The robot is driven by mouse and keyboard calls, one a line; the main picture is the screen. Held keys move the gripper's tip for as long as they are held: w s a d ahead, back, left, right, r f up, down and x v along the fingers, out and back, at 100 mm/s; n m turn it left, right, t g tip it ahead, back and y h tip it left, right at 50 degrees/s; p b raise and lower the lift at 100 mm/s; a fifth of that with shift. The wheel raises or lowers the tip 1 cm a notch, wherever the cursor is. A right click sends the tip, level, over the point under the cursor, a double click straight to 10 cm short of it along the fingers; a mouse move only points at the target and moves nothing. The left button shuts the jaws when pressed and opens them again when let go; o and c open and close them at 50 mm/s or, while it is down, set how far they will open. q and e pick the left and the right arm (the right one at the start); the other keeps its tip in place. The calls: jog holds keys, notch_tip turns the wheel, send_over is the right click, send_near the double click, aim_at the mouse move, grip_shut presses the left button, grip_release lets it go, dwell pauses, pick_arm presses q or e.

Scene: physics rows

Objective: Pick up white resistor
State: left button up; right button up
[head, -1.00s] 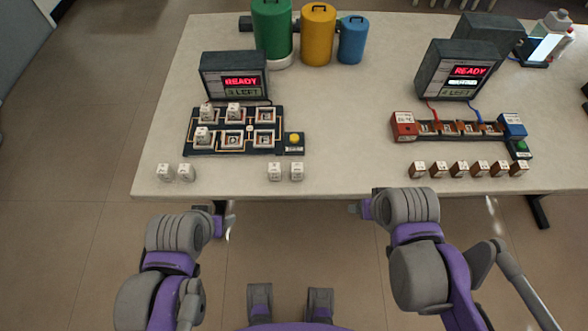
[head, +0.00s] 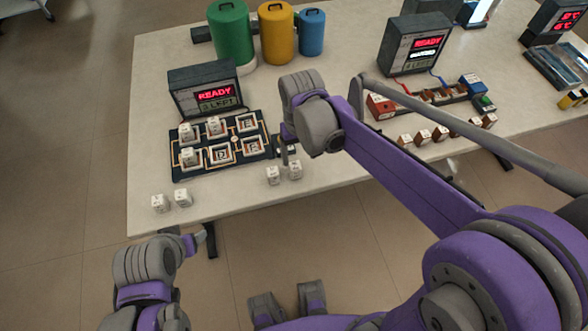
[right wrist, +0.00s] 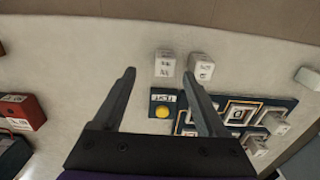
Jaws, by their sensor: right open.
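Two white resistor blocks stand side by side near the table's front edge, the left one (head: 273,175) and the right one (head: 295,170). Another white pair, one block (head: 160,203) and its neighbour (head: 182,197), stands farther left. My right gripper (head: 288,154) is over the table, just behind the middle pair. In the right wrist view it is open and empty (right wrist: 159,74), with one white block (right wrist: 165,64) ahead between the fingertips and the other (right wrist: 202,66) just right of them. My left gripper (head: 200,240) is off the front edge; its jaws are unclear.
A dark socket board (head: 237,128) holds several white blocks. Its yellow button (right wrist: 162,112) is close to my right fingers. A display box (head: 204,88) stands behind. Brown blocks (head: 423,136) line the right side. Green (head: 231,35), yellow (head: 276,35) and blue (head: 311,33) canisters stand at the back.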

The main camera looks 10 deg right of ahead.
aim_at(295, 166)
jog(key=f, duration=0.4)
jog(key=a+f, duration=0.1)
jog(key=f, duration=0.1)
jog(key=shift+w+f, duration=0.3)
jog(key=shift+c, duration=0.2)
grip_shut()
